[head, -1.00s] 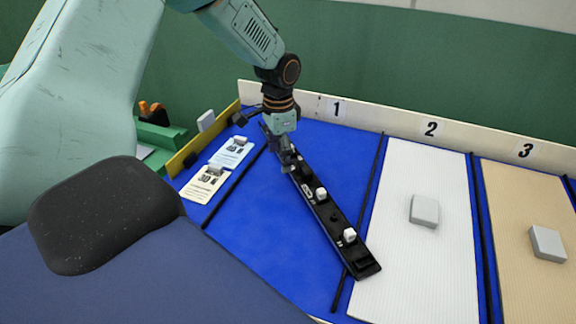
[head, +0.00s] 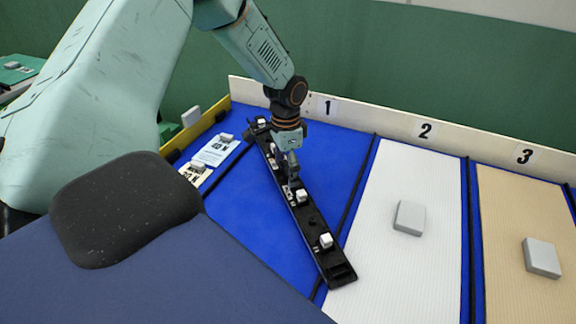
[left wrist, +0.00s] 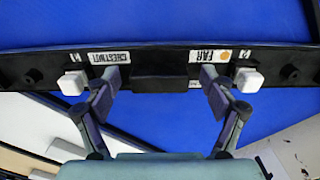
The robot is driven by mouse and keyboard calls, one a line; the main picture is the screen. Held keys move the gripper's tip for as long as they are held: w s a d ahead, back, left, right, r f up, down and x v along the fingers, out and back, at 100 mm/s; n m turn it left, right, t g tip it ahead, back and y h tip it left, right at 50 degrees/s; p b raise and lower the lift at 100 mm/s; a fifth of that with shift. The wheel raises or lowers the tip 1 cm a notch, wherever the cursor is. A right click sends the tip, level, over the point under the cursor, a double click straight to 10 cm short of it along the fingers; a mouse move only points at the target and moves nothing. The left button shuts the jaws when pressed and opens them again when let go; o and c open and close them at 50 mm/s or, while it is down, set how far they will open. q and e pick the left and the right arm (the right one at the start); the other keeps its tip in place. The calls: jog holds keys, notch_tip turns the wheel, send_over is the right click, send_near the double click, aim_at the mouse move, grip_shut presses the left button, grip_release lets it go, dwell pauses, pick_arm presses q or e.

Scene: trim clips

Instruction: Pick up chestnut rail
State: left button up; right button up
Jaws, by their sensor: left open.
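The chestnut rail (head: 312,220) is a long black bar lying diagonally on the blue surface of bay 1, with several white clips along it. In the left wrist view the rail (left wrist: 160,62) runs across the picture, with a CHESTNUT label, a FAR label with an orange dot, and a raised black block between them. My left gripper (head: 291,184) is over the rail's middle. In the left wrist view its fingers (left wrist: 160,76) are open, one on each side of the block, with gaps to it. I cannot tell whether the fingertips touch the rail. My right gripper is not in view.
A white panel (head: 400,260) and a tan panel (head: 520,215), each with a grey block, lie to the right in bays 2 and 3. Label cards (head: 214,152) lie at the left. A low numbered wall (head: 395,126) runs along the back.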

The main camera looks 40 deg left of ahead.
aim_at(287, 167)
pick_arm(q)
jog(key=shift+d+r, duration=0.15)
jog(key=shift+d, duration=0.05)
jog(key=shift+c, duration=1.1)
jog(key=shift+a+f, duration=0.25)
jog(key=shift+a, duration=0.1)
jog(key=c, duration=0.4)
jog(key=shift+d+r, duration=0.2)
jog(key=shift+d, duration=0.1)
jog(key=c, duration=0.5)
jog(key=shift+w+a+f, duration=0.1)
jog(key=shift+a, duration=0.15)
jog(key=c, duration=0.5)
jog(key=shift+d+r, duration=0.15)
jog(key=shift+r, duration=0.15)
notch_tip(287, 167, up, 8)
jog(key=shift+r+p, duration=0.25)
jog(key=shift+p, duration=0.75)
jog(key=shift+c, duration=0.2)
jog(key=shift+r, duration=0.5)
